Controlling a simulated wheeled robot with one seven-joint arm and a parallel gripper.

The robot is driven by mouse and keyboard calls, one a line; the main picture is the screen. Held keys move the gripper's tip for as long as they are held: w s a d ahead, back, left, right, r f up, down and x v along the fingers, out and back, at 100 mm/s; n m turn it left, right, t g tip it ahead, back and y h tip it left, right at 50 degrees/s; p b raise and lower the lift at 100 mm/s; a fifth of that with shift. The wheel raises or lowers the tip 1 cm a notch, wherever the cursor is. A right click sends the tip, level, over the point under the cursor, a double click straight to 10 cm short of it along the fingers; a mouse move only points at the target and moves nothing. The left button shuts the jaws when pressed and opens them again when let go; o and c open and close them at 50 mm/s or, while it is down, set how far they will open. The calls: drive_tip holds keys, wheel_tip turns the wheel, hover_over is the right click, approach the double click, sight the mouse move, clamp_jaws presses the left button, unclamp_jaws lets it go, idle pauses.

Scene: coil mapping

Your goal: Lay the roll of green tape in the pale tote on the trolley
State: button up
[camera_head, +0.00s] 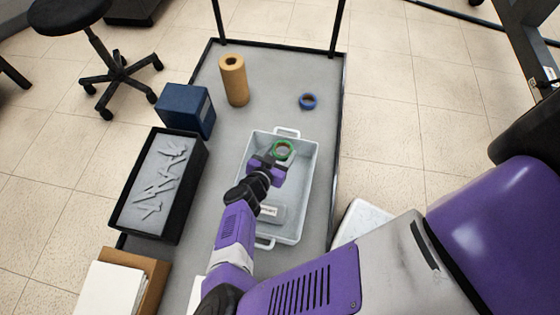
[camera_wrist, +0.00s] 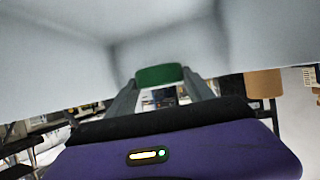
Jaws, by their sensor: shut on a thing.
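The roll of green tape (camera_head: 283,150) is held at the tip of my gripper (camera_head: 276,160), over the far half of the pale tote (camera_head: 310,175). In the wrist view the green tape (camera_wrist: 159,75) sits between the two grey fingers of my gripper (camera_wrist: 162,88), which is shut on it. Pale tote walls fill the upper part of that view. The tote stands on the grey trolley (camera_head: 265,80). I cannot tell whether the tape touches the tote floor. A grey labelled item (camera_head: 268,212) lies in the tote's near end, partly hidden by my arm.
A blue tape roll (camera_head: 308,101) lies on the trolley beyond the tote. A tan cylinder (camera_head: 233,80) and a dark blue box (camera_head: 185,109) stand to the left. A black bin (camera_head: 191,190) of grey pieces is left of the tote. The trolley's far right surface is mostly clear.

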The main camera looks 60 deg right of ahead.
sight(280, 160)
drive_tip(key=shift+f+b, duration=1.1)
drive_tip(key=shift+f, duration=1.05)
drive_tip(key=shift+f+b, duration=0.3)
drive_tip(key=shift+f, duration=0.1)
drive_tip(key=shift+f, duration=0.25)
drive_tip(key=o, duration=1.4)
drive_tip(key=shift+c, duration=0.2)
drive_tip(key=shift+r, duration=0.1)
